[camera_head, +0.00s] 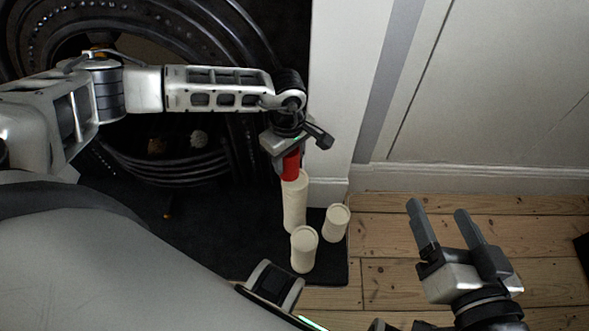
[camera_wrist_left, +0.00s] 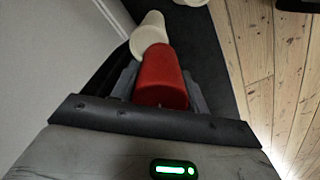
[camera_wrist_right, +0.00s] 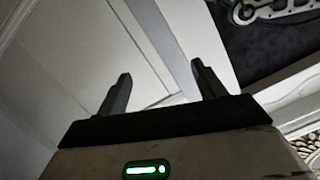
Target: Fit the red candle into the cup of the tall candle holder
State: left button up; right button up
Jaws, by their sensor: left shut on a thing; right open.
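The red candle (camera_head: 291,166) is upright or nearly so, held by my left gripper (camera_head: 289,155). In the left wrist view the candle (camera_wrist_left: 160,82) sits between the fingers. The tall candle holder (camera_head: 295,207) is a cream cylinder standing directly below it. The candle's lower end meets or overlaps the holder's top; I cannot tell whether it is inside the cup or just above it. The holder's top is partly hidden by the candle, and the holder shows beyond it in the left wrist view (camera_wrist_left: 148,36). My right gripper (camera_head: 437,208) is open and empty, far to the right.
Two shorter cream holders stand beside the tall one, one to its right (camera_head: 337,224) and one in front (camera_head: 304,251). All stand on a dark hearth slab (camera_head: 230,235). A black fireplace (camera_head: 165,165) is behind at left. Floorboards (camera_head: 385,235) at right are clear.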

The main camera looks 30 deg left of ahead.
aim_at(295, 166)
pick_arm(q)
jog(key=shift+w+d+f+b, duration=0.25)
jog(key=shift+w+f+b, duration=0.1)
jog(key=shift+w+f, duration=0.6)
notch_tip(295, 166, down, 3)
jog(key=shift+w+f+b, duration=0.1)
jog(key=shift+f+b, duration=0.1)
jog(key=shift+b, duration=0.45)
pick_arm(e)
jog(key=shift+w+a+r+m+t+y, duration=0.15)
jog(key=shift+a+r+m+t+y, duration=0.15)
jog(key=shift+r+m+y, duration=0.15)
pick_arm(q)
jog(key=shift+f, duration=0.1)
pick_arm(e)
jog(key=shift+f, duration=0.1)
pick_arm(q)
jog(key=o, duration=0.6)
jog(key=shift+f, duration=0.1)
jog(key=o, duration=0.5)
